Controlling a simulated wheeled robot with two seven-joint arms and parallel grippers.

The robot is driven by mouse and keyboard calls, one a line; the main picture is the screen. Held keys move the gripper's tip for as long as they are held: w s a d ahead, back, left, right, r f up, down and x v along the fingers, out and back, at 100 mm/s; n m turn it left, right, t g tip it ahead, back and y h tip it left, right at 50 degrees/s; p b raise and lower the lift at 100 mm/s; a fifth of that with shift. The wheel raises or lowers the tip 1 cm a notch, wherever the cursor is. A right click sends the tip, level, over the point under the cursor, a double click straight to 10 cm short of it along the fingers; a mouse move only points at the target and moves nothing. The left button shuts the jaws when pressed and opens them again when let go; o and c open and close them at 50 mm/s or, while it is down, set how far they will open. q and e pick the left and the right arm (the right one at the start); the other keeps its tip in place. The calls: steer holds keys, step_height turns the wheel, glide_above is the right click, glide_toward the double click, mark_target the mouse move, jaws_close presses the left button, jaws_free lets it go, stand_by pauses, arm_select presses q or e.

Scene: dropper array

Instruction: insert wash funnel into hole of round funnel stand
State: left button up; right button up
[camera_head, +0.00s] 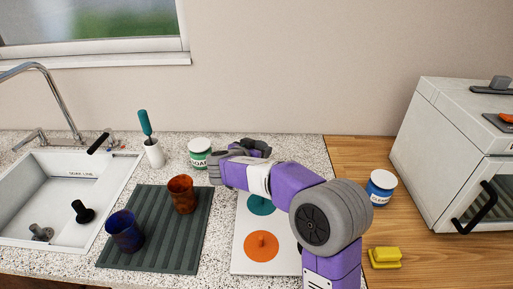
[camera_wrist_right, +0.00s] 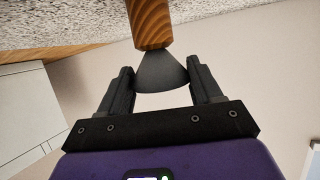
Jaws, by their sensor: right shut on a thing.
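My right gripper (camera_head: 260,147) is at the back of the counter, partly hidden by its own wrist. In the right wrist view its two fingers (camera_wrist_right: 161,68) are shut on a dark grey cone (camera_wrist_right: 160,76), which I take as the wash funnel. The cone's wide end is toward the palm. A wooden cylinder (camera_wrist_right: 150,25) meets its narrow end; I cannot tell whether they are one piece. In the head view the cone is hidden. I cannot clearly make out a round funnel stand. My left gripper is not in view.
A white board (camera_head: 240,222) with teal (camera_head: 260,205) and orange (camera_head: 262,250) discs lies under my arm. A ridged mat (camera_head: 165,245) holds two cups. A green-labelled jar (camera_head: 199,152) stands left of my wrist. A blue jar (camera_head: 381,187) and yellow sponge (camera_head: 385,257) are right.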

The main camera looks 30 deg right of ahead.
steer(key=shift+f, duration=0.4)
steer(key=o, duration=0.9)
